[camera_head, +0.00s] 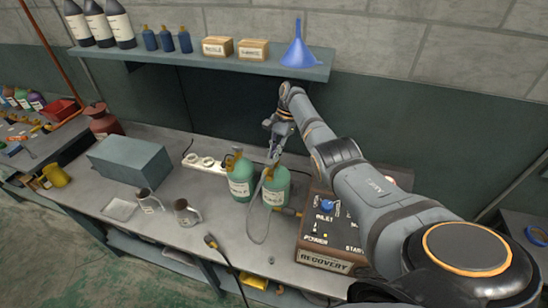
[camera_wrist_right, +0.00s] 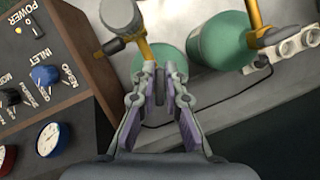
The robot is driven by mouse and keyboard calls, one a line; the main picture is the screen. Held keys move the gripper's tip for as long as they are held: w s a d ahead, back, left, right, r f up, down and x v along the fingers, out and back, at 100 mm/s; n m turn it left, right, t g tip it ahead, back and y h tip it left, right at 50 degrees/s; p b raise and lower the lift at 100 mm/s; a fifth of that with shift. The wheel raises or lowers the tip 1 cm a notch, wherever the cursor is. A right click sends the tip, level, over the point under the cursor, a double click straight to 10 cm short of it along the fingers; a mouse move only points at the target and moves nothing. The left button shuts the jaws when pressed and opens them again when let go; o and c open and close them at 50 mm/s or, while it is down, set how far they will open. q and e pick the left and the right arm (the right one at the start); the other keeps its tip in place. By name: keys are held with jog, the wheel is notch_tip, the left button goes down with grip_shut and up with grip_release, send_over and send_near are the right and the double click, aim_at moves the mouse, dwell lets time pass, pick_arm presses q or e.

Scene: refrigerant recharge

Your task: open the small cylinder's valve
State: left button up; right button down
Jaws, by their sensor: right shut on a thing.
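Two green cylinders stand side by side on the bench in the head view, a left one (camera_head: 239,182) and a right one (camera_head: 275,192) beside the recovery machine. Both have yellow-brown fittings on top. My right gripper (camera_head: 273,158) reaches down onto the top of the right cylinder. In the right wrist view, my right gripper (camera_wrist_right: 160,70) is shut at the top of that green cylinder (camera_wrist_right: 163,52), on its valve; the fingers hide most of the grip. A yellow stem with a grey round end (camera_wrist_right: 119,14) rises beside the fingers. My left gripper is not in view.
The recovery machine (camera_head: 325,258) with knobs stands close right of the cylinders. A pale hose loop (camera_head: 258,232) hangs in front. A shelf (camera_head: 190,62) runs above.

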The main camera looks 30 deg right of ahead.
jog(key=shift+n+g+b, duration=0.4)
jog(key=shift+n+b, duration=0.65)
jog(key=shift+n, duration=0.15)
jog(key=c, duration=1.4)
grip_release()
